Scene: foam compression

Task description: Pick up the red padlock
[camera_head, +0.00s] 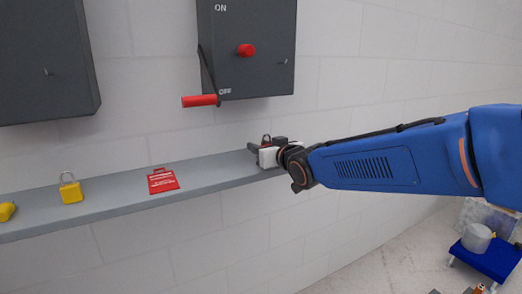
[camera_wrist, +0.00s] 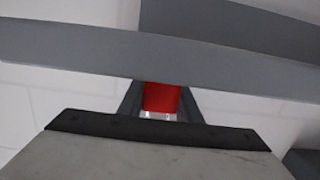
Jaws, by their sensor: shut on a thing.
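The red padlock (camera_wrist: 161,98) shows in the wrist view as a red block between the two dark fingers of my gripper (camera_wrist: 163,102). My gripper is shut on it. Part of its shackle shows pale below the red body in that view. In the head view my gripper (camera_head: 256,148) is at the right part of the grey shelf, and only a small bit of the padlock (camera_head: 266,139) shows by the fingers. The rest of it is hidden by the gripper. I cannot tell whether the padlock touches the shelf.
The grey shelf (camera_head: 110,213) runs along the white brick wall. It bears a red tag (camera_head: 163,182), a yellow padlock (camera_head: 71,190) and another yellow thing (camera_head: 6,211). Above hangs a dark switch box (camera_head: 262,70) with a red-gripped lever (camera_head: 200,100). A blue cart (camera_head: 490,258) stands lower right.

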